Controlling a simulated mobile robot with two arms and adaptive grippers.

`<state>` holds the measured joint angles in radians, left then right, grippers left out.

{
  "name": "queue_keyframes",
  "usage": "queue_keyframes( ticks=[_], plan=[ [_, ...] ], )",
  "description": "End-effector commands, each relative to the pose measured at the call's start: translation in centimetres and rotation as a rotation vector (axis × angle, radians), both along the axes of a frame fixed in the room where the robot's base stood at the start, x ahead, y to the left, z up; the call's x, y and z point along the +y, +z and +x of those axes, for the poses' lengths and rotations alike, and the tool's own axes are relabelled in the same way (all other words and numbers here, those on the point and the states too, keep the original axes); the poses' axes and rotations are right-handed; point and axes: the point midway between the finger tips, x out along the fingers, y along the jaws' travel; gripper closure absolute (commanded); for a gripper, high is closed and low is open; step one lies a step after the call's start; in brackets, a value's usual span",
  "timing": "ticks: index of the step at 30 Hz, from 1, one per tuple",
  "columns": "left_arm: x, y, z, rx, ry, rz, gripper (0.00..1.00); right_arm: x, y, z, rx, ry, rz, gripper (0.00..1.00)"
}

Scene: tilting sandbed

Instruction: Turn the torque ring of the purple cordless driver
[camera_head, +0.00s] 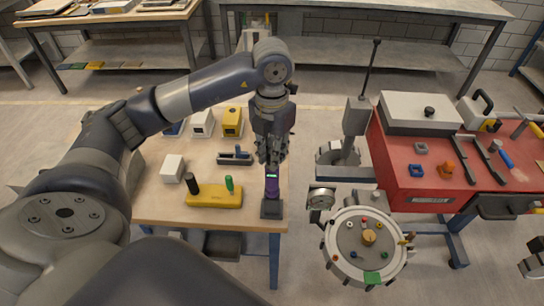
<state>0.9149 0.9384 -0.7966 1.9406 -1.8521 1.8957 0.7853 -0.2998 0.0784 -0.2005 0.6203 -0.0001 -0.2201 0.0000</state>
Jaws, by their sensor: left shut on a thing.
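The purple cordless driver (272,188) stands upright in a dark base at the right front corner of the wooden table (220,217). A small green light shows on it. My left gripper (272,160) points straight down over the driver, with its fingers at the driver's top end. The fingers are shut on the top of the driver. They hide the torque ring, so I cannot see its setting. My right gripper does not show clearly in this view.
A yellow block (213,198) with black and green handles lies left of the driver. A white box (172,168), a yellow box (232,121) and a dark tool (235,157) are also on the table. A red bench (400,170) and a round panel (345,262) stand to the right.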

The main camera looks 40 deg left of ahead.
Motion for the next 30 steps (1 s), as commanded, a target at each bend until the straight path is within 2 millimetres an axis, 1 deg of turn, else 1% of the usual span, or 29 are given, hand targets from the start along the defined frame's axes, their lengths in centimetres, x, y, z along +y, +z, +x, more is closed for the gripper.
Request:
queue_keyframes(
  ticks=[1,12,21,30],
  plan=[
    [0.0,-0.2,0.1,-0.003,0.044,0.0,1.0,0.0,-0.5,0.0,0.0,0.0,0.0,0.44],
    [0.0,-0.1,0.1,-0.002,0.396,-0.001,1.0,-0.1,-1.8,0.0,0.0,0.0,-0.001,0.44],
    [0.0,0.0,0.0,-0.002,0.669,-0.002,1.0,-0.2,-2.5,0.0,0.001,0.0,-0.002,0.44],
    [0.0,0.0,0.0,0.0,0.87,-0.001,1.0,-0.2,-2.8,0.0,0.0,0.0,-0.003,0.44]
  ],
)
